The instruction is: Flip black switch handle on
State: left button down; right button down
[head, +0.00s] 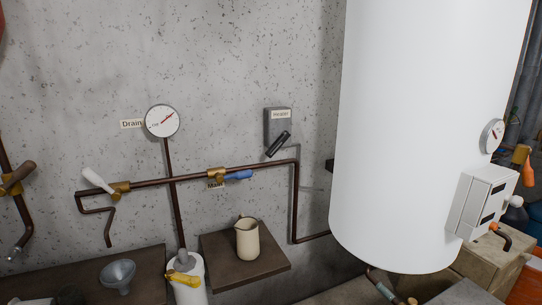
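A grey switch box (271,124) with a small label reading roughly "Power" is fixed to the concrete wall, left of the big white tank. Its black switch handle (278,144) sticks out from the lower part of the box and slants, with one end low at the left and the other higher at the right. Neither of my grippers shows in the head view.
A white tank (420,130) fills the right side. A copper pipe (270,166) with a blue-handled valve (238,175) runs below the switch. A cream jug (247,238) stands on a dark shelf (275,267). A round gauge (162,121) hangs at left.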

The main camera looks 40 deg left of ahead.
aim_at(286, 134)
jog(key=z, duration=0.05)
jog(key=i, duration=0.55)
jog(key=u, duration=2.65)
